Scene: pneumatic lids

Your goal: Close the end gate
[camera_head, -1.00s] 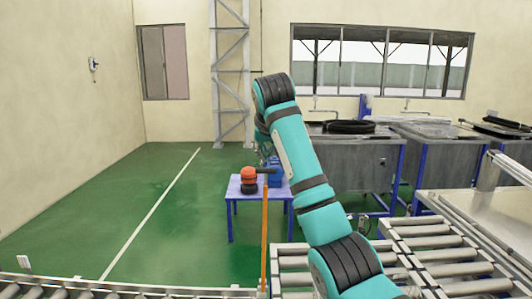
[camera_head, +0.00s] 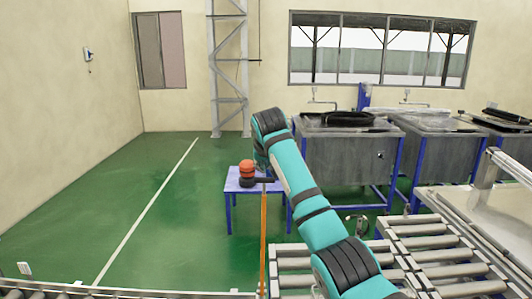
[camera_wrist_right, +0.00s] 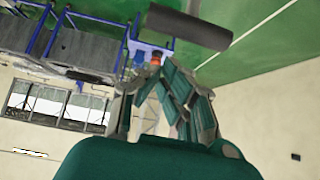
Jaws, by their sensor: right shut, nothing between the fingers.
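An upright orange post (camera_head: 264,235) with a short black bar (camera_head: 262,180) across its top stands at the roller conveyor's edge in the head view. I take it for the end gate, but cannot be sure. A dark cylinder, apparently that bar (camera_wrist_right: 187,27), lies beyond my fingers in the right wrist view. My right gripper (camera_wrist_right: 150,80) is shut and empty, apart from the cylinder in that picture. In the head view my right gripper (camera_head: 261,160) is mostly hidden behind my teal forearm, just above the bar. My left gripper is not in view.
Roller conveyors (camera_head: 430,243) run along the front and right. A blue table (camera_head: 238,186) with a red-and-black object (camera_head: 247,172) stands behind the post. Grey sink units (camera_head: 345,160) stand at the back right. The green floor (camera_head: 180,240) at left is clear.

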